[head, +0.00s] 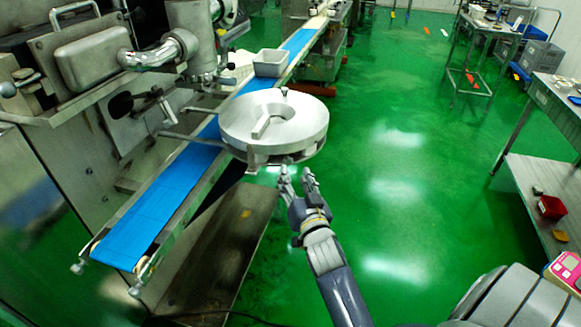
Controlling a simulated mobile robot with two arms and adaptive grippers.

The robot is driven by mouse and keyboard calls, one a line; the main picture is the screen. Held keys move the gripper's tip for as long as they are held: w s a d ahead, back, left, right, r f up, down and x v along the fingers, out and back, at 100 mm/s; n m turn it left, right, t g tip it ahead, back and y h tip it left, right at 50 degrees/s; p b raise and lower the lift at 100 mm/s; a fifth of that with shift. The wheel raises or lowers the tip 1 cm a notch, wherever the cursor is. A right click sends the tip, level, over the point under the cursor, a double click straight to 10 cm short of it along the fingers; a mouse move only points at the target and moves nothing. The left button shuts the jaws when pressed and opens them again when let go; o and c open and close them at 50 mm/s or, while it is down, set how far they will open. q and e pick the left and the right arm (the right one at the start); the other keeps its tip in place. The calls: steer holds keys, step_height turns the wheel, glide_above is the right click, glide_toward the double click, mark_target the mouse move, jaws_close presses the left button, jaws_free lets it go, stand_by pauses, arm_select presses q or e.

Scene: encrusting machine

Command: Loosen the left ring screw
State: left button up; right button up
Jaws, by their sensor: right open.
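A round metal ring (314,122) with a central hole and a slot sits above the blue conveyor belt. A small screw-like knob (284,92) stands at its far rim. I cannot tell which part is the left ring screw. My right gripper (296,172) is open and empty, just below and in front of the ring's near edge. Its fingers point up toward the ring's underside, apart from it as far as I can see. My left gripper is not in view.
The blue conveyor belt (150,208) runs diagonally under the ring, with a grey tray (271,62) on it behind the ring. The steel machine (75,110) with pipes and levers stands at the left. Green floor (420,150) is clear to the right, before the tables (556,100).

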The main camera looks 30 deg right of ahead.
mark_target(288, 163)
steer(key=x, duration=0.5)
jaws_close()
